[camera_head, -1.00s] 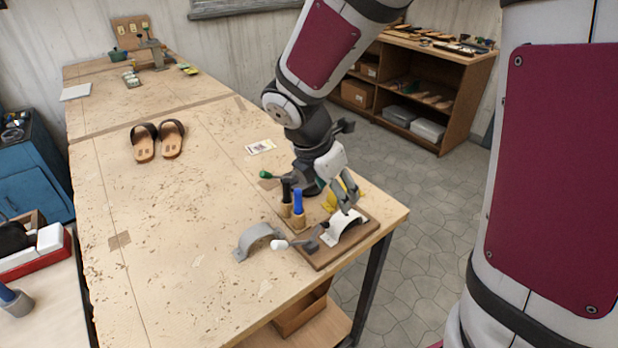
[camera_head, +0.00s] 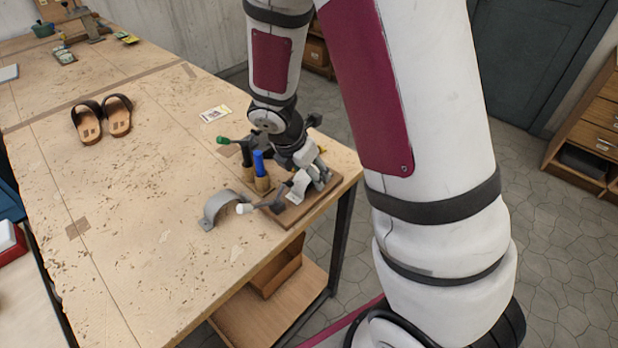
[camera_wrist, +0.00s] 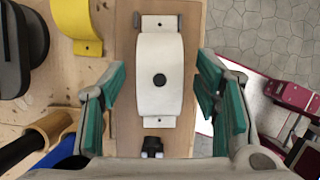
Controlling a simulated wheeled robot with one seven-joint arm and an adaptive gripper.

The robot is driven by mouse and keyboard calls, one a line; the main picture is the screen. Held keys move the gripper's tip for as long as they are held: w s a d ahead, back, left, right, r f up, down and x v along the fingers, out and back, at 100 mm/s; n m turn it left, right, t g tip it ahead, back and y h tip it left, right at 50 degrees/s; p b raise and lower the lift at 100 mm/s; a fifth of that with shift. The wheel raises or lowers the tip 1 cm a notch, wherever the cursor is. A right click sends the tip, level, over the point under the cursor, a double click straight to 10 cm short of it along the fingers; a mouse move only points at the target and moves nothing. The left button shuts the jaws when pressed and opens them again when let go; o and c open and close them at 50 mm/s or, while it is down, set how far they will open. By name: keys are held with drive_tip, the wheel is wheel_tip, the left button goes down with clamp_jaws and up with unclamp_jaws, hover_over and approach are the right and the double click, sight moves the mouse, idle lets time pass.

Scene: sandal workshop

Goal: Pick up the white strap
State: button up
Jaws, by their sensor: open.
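In the head view the strap (camera_head: 298,186) is partly hidden by my gripper. My gripper (camera_wrist: 162,105) is open, with its green-padded fingers on the left and right of the strap. Small gaps show between the fingers and the strap, so it is not held. In the head view my gripper (camera_head: 312,172) is at the board near the table's right corner.
A yellow strap (camera_wrist: 74,22) lies left of the board. Sandals (camera_head: 103,118) lie farther back. The table's front middle is clear.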

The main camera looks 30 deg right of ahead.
drive_tip(key=shift+d+f, duration=0.1)
drive_tip(key=shift+f, duration=0.15)
drive_tip(key=shift+c, duration=0.6)
drive_tip(key=c, duration=0.9)
drive_tip(key=shift+o, duration=0.2)
drive_tip(key=shift+r, duration=0.1)
